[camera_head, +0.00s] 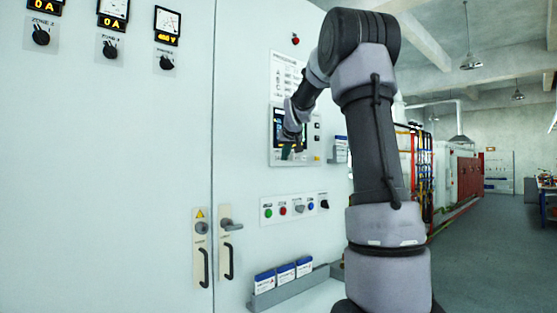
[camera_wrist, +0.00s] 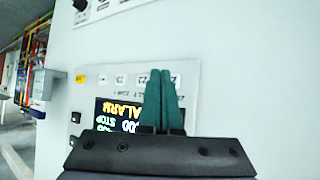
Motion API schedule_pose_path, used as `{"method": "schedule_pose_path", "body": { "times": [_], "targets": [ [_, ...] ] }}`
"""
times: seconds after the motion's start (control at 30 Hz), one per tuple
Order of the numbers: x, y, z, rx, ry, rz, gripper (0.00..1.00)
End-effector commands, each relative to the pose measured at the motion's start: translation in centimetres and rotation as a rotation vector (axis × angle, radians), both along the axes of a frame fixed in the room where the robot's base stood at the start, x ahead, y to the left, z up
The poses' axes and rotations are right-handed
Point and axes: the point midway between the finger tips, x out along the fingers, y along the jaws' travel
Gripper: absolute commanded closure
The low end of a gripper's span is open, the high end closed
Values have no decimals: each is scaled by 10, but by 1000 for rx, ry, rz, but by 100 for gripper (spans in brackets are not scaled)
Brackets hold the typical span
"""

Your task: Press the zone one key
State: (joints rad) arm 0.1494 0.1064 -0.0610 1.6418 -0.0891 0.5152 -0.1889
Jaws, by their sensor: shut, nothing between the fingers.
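My gripper (camera_wrist: 161,72) has two green fingers, shut together with nothing between them. In the wrist view they cover the right part of a grey control panel (camera_wrist: 90,72) and its dark display (camera_wrist: 112,112), which shows yellow "ALARM" and "STOP" text. The fingertips lie over a row of small key-like marks (camera_wrist: 120,79) with tiny labels. I cannot read for certain which is zone one, and the fingers hide part of the row. In the head view my gripper (camera_head: 287,152) is at the lower part of the display panel (camera_head: 308,157). I cannot tell whether the tips touch it.
Below the panel is a strip of buttons and switches (camera_head: 294,207). A grey rack (camera_head: 290,289) holds blue-and-white boxes lower down. Cabinet door handles (camera_head: 229,263) stick out at the left, below the zone knobs (camera_head: 109,48). Open floor (camera_head: 490,250) lies to the right.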

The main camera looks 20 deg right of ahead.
Motion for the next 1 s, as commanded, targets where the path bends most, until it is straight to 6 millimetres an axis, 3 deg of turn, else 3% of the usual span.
{"method": "schedule_pose_path", "body": {
  "times": [0.27, 0.7, 1.0],
  "targets": [
    [-1, -1, 0, 0, 0, 0, 100],
    [-40, -15, 0, -1, 0, -1, 100],
    [-47, -17, 0, 0, 0, 0, 100]
  ]
}}
